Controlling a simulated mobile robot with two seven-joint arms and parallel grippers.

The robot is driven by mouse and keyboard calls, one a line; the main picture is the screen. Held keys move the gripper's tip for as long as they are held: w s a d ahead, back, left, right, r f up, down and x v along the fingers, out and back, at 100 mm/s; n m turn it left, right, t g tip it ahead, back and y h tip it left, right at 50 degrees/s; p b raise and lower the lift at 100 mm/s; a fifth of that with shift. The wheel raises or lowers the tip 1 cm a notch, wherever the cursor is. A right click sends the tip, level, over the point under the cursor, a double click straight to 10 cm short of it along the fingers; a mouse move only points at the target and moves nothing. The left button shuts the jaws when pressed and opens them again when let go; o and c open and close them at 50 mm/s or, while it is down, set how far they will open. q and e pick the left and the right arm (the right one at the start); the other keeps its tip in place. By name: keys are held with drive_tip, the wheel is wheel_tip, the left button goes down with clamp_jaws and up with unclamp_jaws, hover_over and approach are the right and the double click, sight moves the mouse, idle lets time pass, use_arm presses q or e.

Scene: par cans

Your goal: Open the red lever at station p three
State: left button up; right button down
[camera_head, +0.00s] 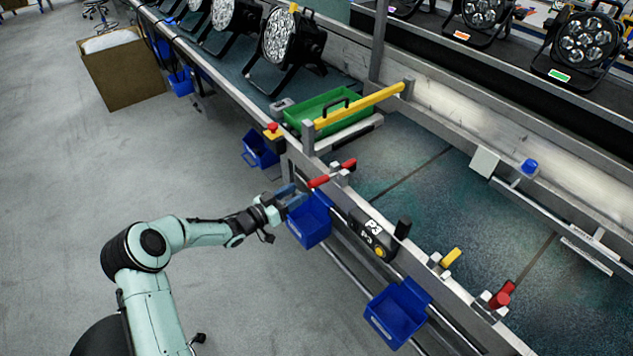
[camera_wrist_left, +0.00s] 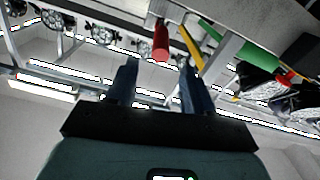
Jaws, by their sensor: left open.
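A red lever (camera_head: 333,173) sticks up from the bench's front rail, just left of the black P3 station box (camera_head: 372,235). It lies nearly level, its near end pointing toward my left gripper. My left gripper (camera_head: 290,197) is open and empty, close to the lever's near end. In the left wrist view the red lever's end (camera_wrist_left: 161,43) shows ahead of and between the two dark fingers (camera_wrist_left: 157,82), apart from them. My right gripper is not in view.
Blue bins (camera_head: 309,222) hang below the rail. A yellow bar (camera_head: 360,105) and green tray (camera_head: 325,110) are beyond the lever. Another red handle (camera_head: 503,295) and a yellow one (camera_head: 451,257) stand farther right.

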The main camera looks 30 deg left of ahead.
sight(317, 179)
use_arm(q)
drive_tip(key=x, duration=0.9)
clamp_jaws()
